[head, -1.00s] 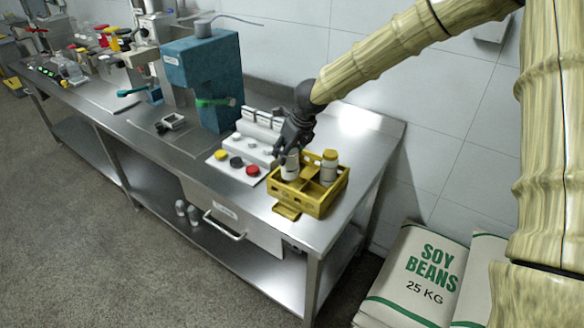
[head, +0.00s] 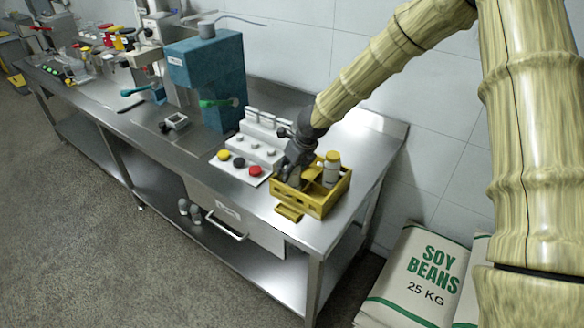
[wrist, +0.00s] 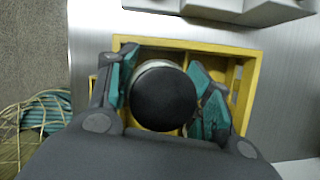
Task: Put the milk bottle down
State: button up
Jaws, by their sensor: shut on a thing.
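My gripper (head: 293,170) is low at the left part of the yellow crate (head: 318,207) in the head view. In the wrist view its two teal-padded fingers (wrist: 164,92) are shut on the milk bottle (wrist: 163,98), seen from above as a dark round top with a pale rim. The bottle is inside the outline of the crate (wrist: 252,80), in a compartment on the left. The fingers and crate wall mostly hide it in the head view; I cannot tell whether its base touches the crate floor.
A second, pale bottle with a yellow cap (head: 332,168) stands in the crate's back right. A button panel (head: 240,166) and a blue machine (head: 209,80) are on the steel table left of the crate. Sacks of soy beans (head: 420,275) lie at the lower right.

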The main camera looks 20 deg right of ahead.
jog(key=o, duration=1.2)
jog(key=shift+f, duration=0.1)
jog(key=b+v, duration=0.1)
jog(key=v, duration=1.1)
jog(key=shift+b, duration=0.3)
jog(key=shift+d, duration=0.1)
